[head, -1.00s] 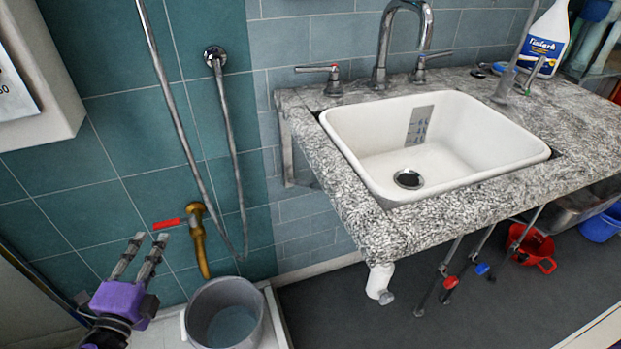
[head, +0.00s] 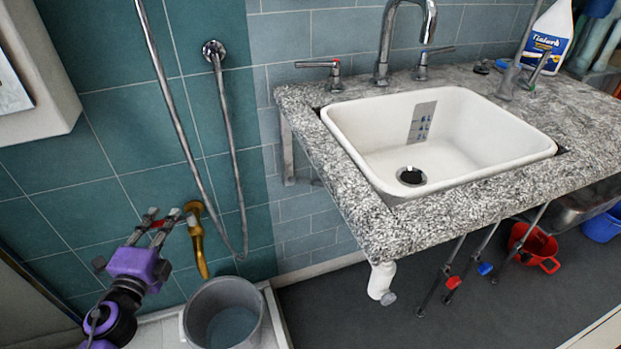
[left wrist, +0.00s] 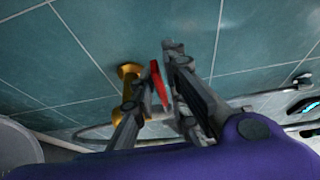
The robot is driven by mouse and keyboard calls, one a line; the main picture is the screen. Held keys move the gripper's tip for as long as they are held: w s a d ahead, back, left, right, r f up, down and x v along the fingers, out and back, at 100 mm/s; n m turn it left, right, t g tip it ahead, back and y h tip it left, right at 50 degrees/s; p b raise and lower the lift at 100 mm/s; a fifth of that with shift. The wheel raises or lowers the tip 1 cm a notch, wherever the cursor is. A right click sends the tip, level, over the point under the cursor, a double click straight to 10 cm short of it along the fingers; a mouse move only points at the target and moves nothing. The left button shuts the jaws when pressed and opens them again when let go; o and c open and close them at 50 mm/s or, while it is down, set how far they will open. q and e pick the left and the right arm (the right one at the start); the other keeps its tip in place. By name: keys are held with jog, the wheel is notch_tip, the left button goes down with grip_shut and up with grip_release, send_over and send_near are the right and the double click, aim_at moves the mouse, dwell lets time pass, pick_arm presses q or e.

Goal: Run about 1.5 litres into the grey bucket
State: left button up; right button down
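The brass tap (head: 198,245) sticks out of the teal wall at the lower left, spout down. Its red lever (head: 168,220) points left in the head view and is partly hidden by my fingers. The grey bucket (head: 224,293) stands under the spout; a bluish surface shows inside, and I cannot tell how much water it holds. My purple left gripper (head: 163,214) is at the lever. In the left wrist view, its fingers are apart, with the lever (left wrist: 160,86) between them beside the tap (left wrist: 129,72). The bucket's edge shows there at far left. My right gripper is out of view.
A granite counter (head: 350,215) with a white sink (head: 360,155) juts out to the right. A metal hose (head: 235,150) hangs just right of the tap.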

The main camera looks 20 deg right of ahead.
pick_arm(q)
grip_shut()
jog(key=shift+s+d+r+n+t+y+p, duration=0.15)
jog(key=shift+s+n+t+y+p, duration=0.35)
jog(key=shift+n+y, duration=0.4)
jog(key=shift+s+d+f+n+t+y+b, duration=0.15)
jog(key=shift+s+n+y+b, duration=0.15)
jog(key=shift+n+y, duration=0.55)
jog(key=shift+s+a+n+t+y+b, duration=0.1)
jog(key=shift+s+n+y+b, duration=0.2)
jog(key=shift+y, duration=1)
jog(key=shift+s+d+f+n+t+y+b, duration=0.15)
jog(key=shift+s+n+y+b, duration=0.15)
jog(key=shift+n+y, duration=0.55)
jog(key=shift+r, duration=0.15)
